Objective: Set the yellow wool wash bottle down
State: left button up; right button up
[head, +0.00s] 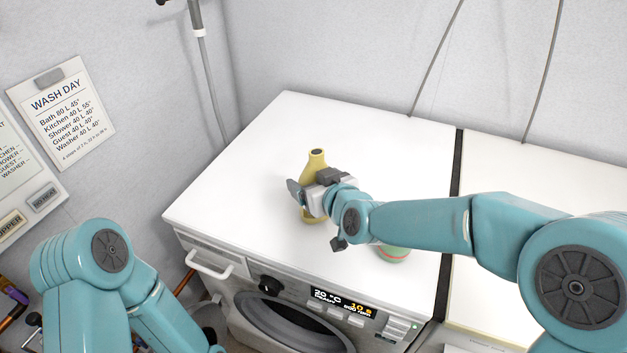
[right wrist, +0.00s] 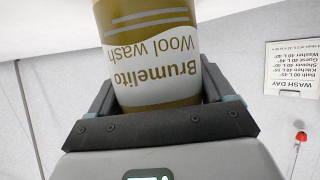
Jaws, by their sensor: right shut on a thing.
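The yellow wool wash bottle (head: 315,161) is upright over the white top of the washing machine (head: 270,150) in the head view. My right gripper (head: 303,197) is shut around its body. In the right wrist view the bottle (right wrist: 155,45) fills the space between the fingers, and its label reads "Brumelito Wool wash" upside down. The gripper hides part of the bottle in the head view, and I cannot tell whether its base touches the top. My left arm shows at the lower left of the head view, but its gripper is out of frame.
A green and reddish round item (head: 393,254) stands on the machine top, partly behind my right arm. A dark gap (head: 453,185) separates this top from the white surface (head: 510,200) on the right. The machine top's left and back are clear.

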jog(key=o, duration=1.5)
jog(key=shift+w+f, duration=0.1)
jog(key=shift+c, duration=0.2)
jog(key=shift+s+d+r, duration=0.1)
jog(key=shift+s+r, duration=0.1)
jog(key=shift+r, duration=0.1)
jog(key=v, duration=1.1)
jog(key=shift+s, duration=0.3)
jog(key=shift+d, duration=0.15)
jog(key=shift+r, duration=0.15)
